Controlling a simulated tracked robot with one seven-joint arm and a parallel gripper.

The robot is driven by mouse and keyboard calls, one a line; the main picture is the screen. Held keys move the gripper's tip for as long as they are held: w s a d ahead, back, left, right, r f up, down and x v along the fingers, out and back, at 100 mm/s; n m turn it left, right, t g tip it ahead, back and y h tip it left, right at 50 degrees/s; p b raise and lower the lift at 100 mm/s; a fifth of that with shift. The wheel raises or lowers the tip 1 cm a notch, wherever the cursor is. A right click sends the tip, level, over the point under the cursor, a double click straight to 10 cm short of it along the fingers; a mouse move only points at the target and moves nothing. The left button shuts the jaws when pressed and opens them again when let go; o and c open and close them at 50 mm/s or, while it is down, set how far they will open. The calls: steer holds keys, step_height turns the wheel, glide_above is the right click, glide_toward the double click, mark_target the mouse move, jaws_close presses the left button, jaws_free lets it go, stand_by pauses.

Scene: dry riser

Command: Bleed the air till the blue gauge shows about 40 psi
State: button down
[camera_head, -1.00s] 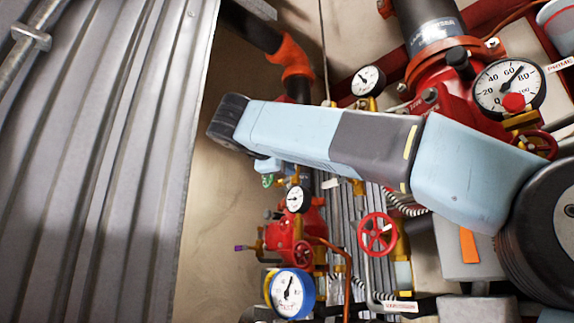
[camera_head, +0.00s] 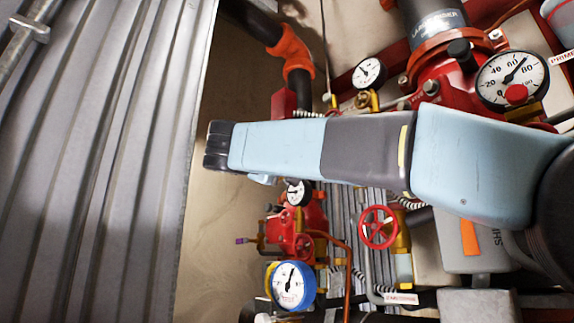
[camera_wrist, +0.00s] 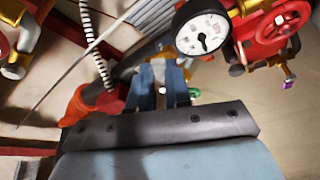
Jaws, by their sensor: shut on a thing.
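The blue-rimmed gauge (camera_head: 294,287) is at the bottom middle of the head view. Its needle points nearly straight up, slightly right; its numbers are too small to read surely. My gripper (camera_wrist: 160,98) shows in the wrist view as two blue fingers, shut at a small brass fitting (camera_wrist: 166,60). A green handle (camera_wrist: 193,93) sticks out just right of the fingers. The fingers hide most of what they hold. In the head view my own arm covers the gripper and the green handle.
A black-rimmed gauge (camera_head: 297,193) and a red valve body (camera_head: 293,232) are below my arm; that gauge is also close in the wrist view (camera_wrist: 202,34). A red handwheel (camera_head: 378,227) is to the right. A corrugated metal wall (camera_head: 90,170) fills the left.

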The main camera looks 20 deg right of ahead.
steer(key=shift+w+f+m, duration=0.1)
steer(key=shift+f+m, duration=0.25)
steer(key=shift+m, duration=0.15)
steer(key=c, duration=1.1)
jaws_free()
steer(key=shift+r, duration=0.15)
steer(key=shift+h, duration=0.3)
steer(key=v, duration=1.3)
steer(key=shift+s+a, duration=0.25)
steer(key=shift+a, duration=0.05)
